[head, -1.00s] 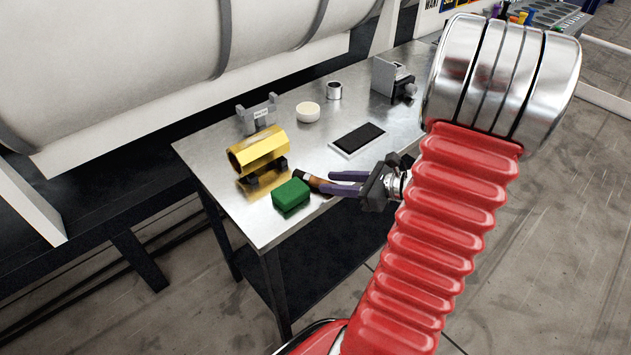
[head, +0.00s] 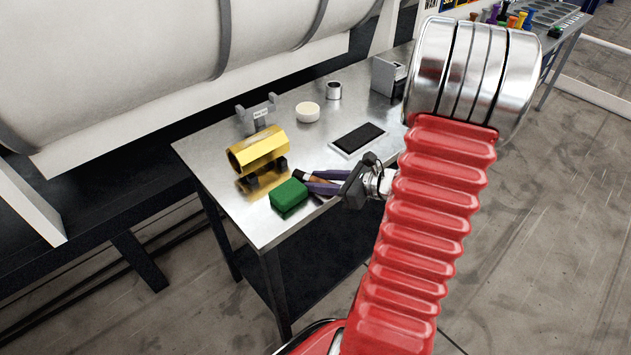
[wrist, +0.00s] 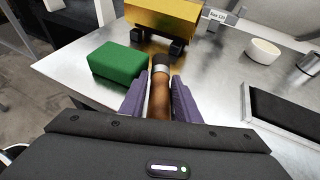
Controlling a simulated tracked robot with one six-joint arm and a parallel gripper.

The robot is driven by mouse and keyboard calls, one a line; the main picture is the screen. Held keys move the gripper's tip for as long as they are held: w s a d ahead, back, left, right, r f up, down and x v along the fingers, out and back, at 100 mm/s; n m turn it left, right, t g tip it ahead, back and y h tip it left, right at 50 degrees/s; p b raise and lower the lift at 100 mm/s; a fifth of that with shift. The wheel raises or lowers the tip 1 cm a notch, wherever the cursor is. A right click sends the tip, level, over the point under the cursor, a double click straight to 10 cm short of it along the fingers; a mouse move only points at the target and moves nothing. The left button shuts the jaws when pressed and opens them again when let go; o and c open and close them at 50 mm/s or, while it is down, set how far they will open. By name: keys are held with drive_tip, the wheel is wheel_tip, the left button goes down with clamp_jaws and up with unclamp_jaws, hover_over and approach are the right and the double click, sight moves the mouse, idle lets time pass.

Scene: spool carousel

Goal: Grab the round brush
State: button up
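The round brush lies on the metal table, with a brown wooden handle (wrist: 159,98), a silver ferrule and dark bristles (wrist: 161,58) pointing away from me. In the head view only a short part of the brush (head: 312,179) shows. My gripper (head: 316,181) has purple fingers and reaches in from the right. In the wrist view its fingers (wrist: 160,84) stand on either side of the handle, with narrow gaps, so it looks open around the brush. The lower part of the handle is hidden by the gripper body.
A green block (head: 289,196) sits close beside the left finger. A gold hexagonal tube (head: 258,150) on dark supports lies just beyond the bristles. A dark flat pad (head: 359,139) lies to the right. A white round dish (head: 307,112) and a metal cup (head: 333,91) stand farther back.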

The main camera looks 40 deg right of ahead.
sight(319, 180)
idle(0.3)
drive_tip(key=c, duration=0.7)
drive_tip(key=shift+r, duration=0.1)
drive_tip(key=shift+r, duration=4.95)
